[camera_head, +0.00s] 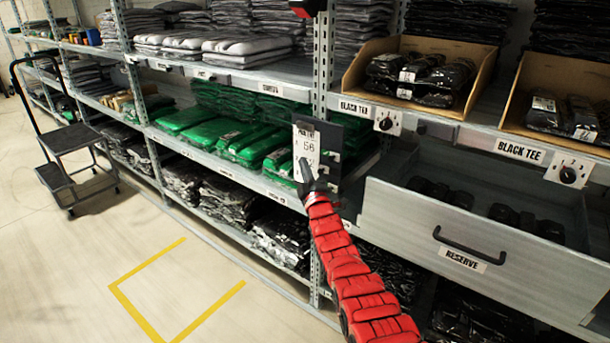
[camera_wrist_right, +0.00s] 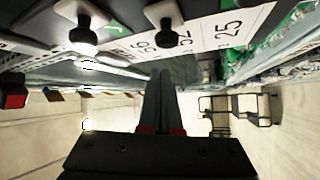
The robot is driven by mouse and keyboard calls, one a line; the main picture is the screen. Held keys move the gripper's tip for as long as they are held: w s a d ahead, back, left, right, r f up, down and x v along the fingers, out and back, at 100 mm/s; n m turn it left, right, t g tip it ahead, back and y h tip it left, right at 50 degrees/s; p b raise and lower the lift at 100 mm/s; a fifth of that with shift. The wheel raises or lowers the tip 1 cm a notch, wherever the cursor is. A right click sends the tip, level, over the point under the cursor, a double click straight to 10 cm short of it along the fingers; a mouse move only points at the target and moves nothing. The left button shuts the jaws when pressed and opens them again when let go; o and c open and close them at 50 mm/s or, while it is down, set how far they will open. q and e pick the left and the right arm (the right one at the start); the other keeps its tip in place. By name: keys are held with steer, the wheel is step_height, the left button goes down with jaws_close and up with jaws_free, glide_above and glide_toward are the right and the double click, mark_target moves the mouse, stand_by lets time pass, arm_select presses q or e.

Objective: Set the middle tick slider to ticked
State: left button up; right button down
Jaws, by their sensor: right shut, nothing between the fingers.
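A pick board (camera_head: 307,150) with a white "PICK TEE" card stands on the shelf upright in the head view. In the right wrist view, the card (camera_wrist_right: 232,27) shows 56, 32 and 25. Two black slider knobs on white tabs show there, one at the left (camera_wrist_right: 83,40) beside a green tick and one near the middle (camera_wrist_right: 168,38). The third slider is not clear, and I cannot tell the middle slider's setting. My right gripper (camera_head: 314,186) is shut and empty in front of the card's lower part. Its fingertips (camera_wrist_right: 160,74) appear just below the central knob; contact is unclear.
Green packs (camera_head: 225,135) fill the shelf left of the board. A grey RESERVE drawer (camera_head: 480,240) with a black handle juts out at right. Cardboard boxes (camera_head: 484,70) sit above it. A black step cart (camera_head: 65,150) stands at left. The marked floor is clear.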

steer(key=shift+s+d+f+p, duration=0.2)
steer(key=shift+d+f, duration=0.1)
steer(key=shift+d, duration=0.25)
steer(key=shift+s+d+f+p, duration=0.1)
steer(key=shift+s+d+f, duration=0.15)
steer(key=shift+d, duration=0.35)
steer(key=shift+s+d+f+p, duration=0.15)
steer(key=shift+d+f, duration=0.2)
steer(key=shift+d, duration=0.2)
steer(key=s+d+p, duration=0.1)
steer(key=p, duration=0.1)
steer(key=s+d+p, duration=0.1)
steer(key=d+p, duration=0.1)
steer(key=p, duration=0.1)
steer(key=shift+s+d, duration=0.15)
steer(key=shift+d, duration=0.05)
steer(key=shift+a, duration=0.1)
